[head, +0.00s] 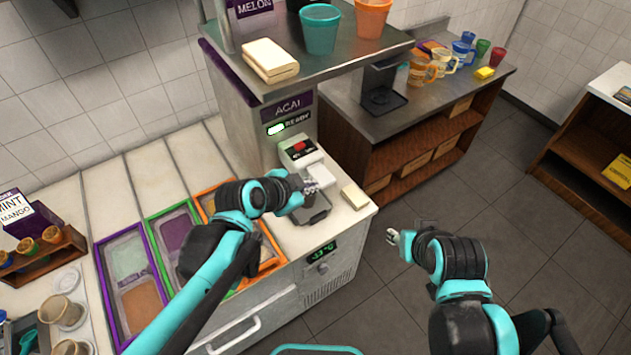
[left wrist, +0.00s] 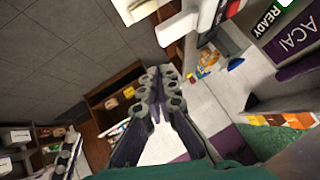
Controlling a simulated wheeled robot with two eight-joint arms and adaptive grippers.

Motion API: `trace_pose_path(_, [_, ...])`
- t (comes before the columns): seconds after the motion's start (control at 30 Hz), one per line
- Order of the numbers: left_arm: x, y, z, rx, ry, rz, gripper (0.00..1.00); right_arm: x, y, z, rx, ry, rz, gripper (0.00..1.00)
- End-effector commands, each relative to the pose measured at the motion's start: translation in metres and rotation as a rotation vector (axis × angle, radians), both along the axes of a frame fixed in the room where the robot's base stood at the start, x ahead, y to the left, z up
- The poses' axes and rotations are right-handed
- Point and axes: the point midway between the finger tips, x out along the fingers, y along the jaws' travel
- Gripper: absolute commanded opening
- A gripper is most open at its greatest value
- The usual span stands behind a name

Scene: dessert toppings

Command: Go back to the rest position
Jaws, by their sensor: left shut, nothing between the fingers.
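My left gripper (head: 312,187) is shut and empty. In the head view it is held over the counter, in front of the acai machine (head: 252,125) and close to the grey tray under its spout. In the left wrist view its fingers (left wrist: 160,85) come together with nothing between them. My right gripper (head: 392,237) is in front of the counter, over the dark floor. It is small in the head view, and I cannot tell whether its fingers are open.
Topping bins with purple (head: 100,258), green and orange rims lie under my left arm. A cream block (head: 355,196) sits at the counter's right edge. The machine's top holds a teal cup (head: 320,30) and an orange cup. Dark tiled floor (head: 500,220) is clear at right.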

Motion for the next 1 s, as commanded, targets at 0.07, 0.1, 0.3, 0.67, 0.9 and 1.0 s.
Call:
trace_pose_path(0.07, [-0.001, 0.001, 0.001, 0.000, 0.000, 0.000, 0.00, 0.000, 0.000, 0.000, 0.000, 0.000, 0.000, 0.40])
trace_pose_path(0.1, [-0.001, 0.001, 0.001, 0.000, 0.000, 0.000, 0.00, 0.000, 0.000, 0.000, 0.000, 0.000, 0.000, 0.40])
trace_pose_path(0.3, [-0.001, 0.001, 0.001, 0.000, 0.000, 0.000, 0.00, 0.000, 0.000, 0.000, 0.000, 0.000, 0.000, 0.40])
trace_pose_path(0.67, [-0.005, 0.006, -0.009, -0.008, 0.018, 0.030, 0.00, 0.000, 0.000, -0.009, 0.000, 0.000, 0.000, 0.40])
trace_pose_path(0.9, [-0.046, 0.062, -0.088, -0.100, 0.184, 0.369, 0.00, 0.000, 0.000, -0.085, 0.000, 0.000, 0.000, 0.40])
trace_pose_path(1.0, [-0.069, 0.090, -0.123, -0.152, 0.252, 0.562, 0.00, 0.000, 0.000, -0.117, 0.000, 0.000, 0.000, 0.40])
